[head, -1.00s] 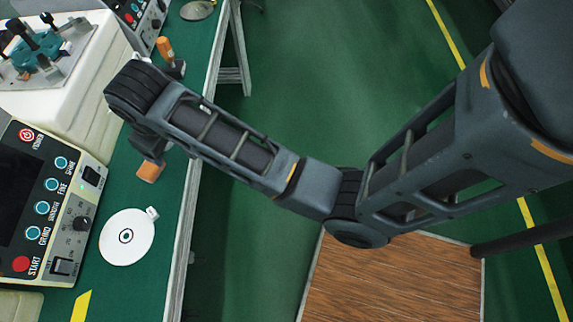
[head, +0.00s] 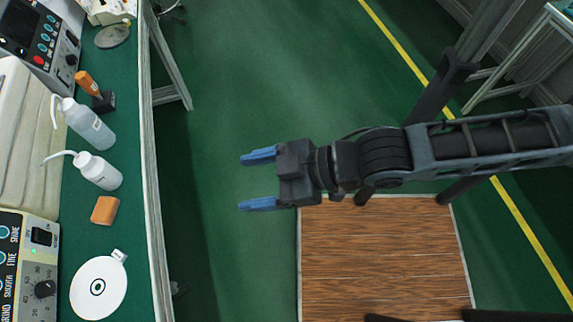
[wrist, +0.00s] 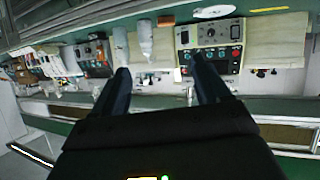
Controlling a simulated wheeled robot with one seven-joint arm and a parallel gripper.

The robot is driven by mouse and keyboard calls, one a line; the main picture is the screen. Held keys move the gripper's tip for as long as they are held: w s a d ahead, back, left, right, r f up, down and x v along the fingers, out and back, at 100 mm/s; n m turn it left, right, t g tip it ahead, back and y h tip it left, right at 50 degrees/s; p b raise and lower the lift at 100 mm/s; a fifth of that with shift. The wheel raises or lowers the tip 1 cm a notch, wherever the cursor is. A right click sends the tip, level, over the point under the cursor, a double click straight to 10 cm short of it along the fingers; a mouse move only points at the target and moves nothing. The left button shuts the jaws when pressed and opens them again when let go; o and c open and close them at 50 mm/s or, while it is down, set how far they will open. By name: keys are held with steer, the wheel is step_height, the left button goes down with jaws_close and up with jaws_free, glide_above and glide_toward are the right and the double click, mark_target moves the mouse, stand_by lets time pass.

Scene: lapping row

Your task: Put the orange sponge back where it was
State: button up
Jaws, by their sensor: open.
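The orange sponge (head: 105,210) lies on the green bench top (head: 128,235) near its front edge, between a white squeeze bottle and a white disc.
Two white squeeze bottles (head: 98,170) (head: 88,124) stand behind the sponge. An orange-handled tool (head: 88,84) is farther back. The white disc (head: 98,288) lies nearer, beside a control box (head: 28,265). Green floor between bench and gripper is clear. A wooden platform (head: 380,260) lies below.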

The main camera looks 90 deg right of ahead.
steer(key=s+a+r+m+t, duration=0.1)
steer(key=s+a+r+t, duration=0.1)
steer(key=s+r, duration=0.3)
step_height(320, 180, up, 3)
steer(key=shift+s+f, duration=0.1)
steer(key=shift+s, duration=0.05)
stand_by(3.3)
